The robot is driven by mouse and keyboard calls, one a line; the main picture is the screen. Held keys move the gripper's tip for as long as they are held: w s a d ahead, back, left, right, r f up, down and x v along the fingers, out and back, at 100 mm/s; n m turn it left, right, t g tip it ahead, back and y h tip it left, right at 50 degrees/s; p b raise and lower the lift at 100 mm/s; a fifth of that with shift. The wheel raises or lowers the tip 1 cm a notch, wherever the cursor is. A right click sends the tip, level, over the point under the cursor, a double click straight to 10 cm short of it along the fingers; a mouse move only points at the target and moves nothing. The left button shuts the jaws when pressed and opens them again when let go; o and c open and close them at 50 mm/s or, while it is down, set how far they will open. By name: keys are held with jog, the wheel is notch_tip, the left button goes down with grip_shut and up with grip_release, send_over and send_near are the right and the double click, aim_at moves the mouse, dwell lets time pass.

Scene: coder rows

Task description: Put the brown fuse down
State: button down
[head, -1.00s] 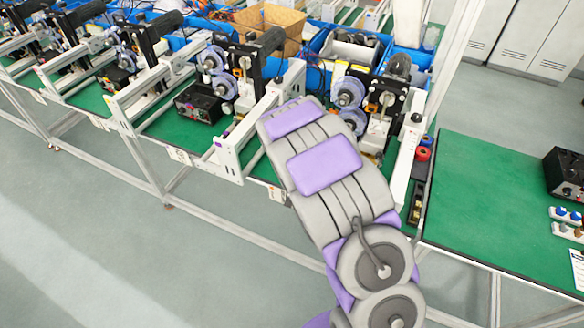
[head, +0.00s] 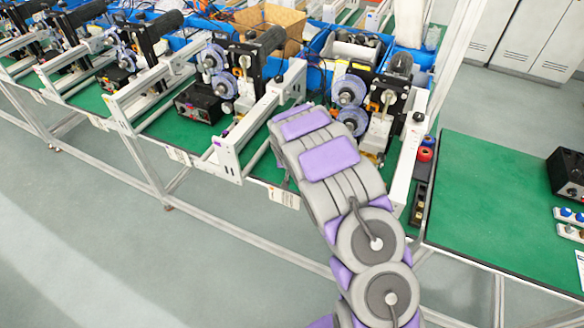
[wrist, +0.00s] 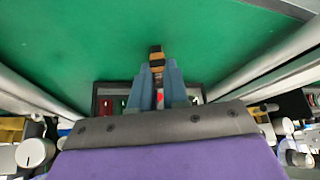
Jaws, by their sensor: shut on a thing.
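In the wrist view, my gripper (wrist: 160,72) is shut on the brown fuse (wrist: 156,58), a small piece with brown and black bands. The fuse sticks out past the blue-grey fingertips, over the green mat (wrist: 215,35). I cannot tell whether the fuse touches the mat. In the head view, my arm hides the gripper and the fuse.
A dark box with red and green parts (wrist: 108,104) lies behind the fingers in the wrist view. Pale rails flank the mat at left (wrist: 35,90) and right (wrist: 265,75). In the head view, a green bench top (head: 490,190) at right has much free room.

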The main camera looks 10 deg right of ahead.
jog(key=shift+a+f, duration=0.1)
jog(key=shift+f, duration=0.1)
jog(key=shift+f, duration=0.1)
jog(key=c, duration=1.1)
grip_release()
jog(key=s+d+r+g+p, duration=0.2)
jog(key=s+d+r, duration=0.1)
jog(key=s+r, duration=1.55)
jog(key=s+a+r+n+g, duration=0.1)
jog(key=s+r+g, duration=0.1)
jog(key=s, duration=0.9)
jog(key=s+a+r+g+y, duration=0.1)
jog(key=s+r, duration=0.4)
jog(key=s, duration=0.6)
jog(key=s+r+n+g, duration=0.1)
jog(key=s+r, duration=0.3)
jog(key=s, duration=0.8)
jog(key=shift+a+r+n+g, duration=0.15)
jog(key=shift+a+n+g, duration=0.2)
jog(key=shift+g, duration=0.45)
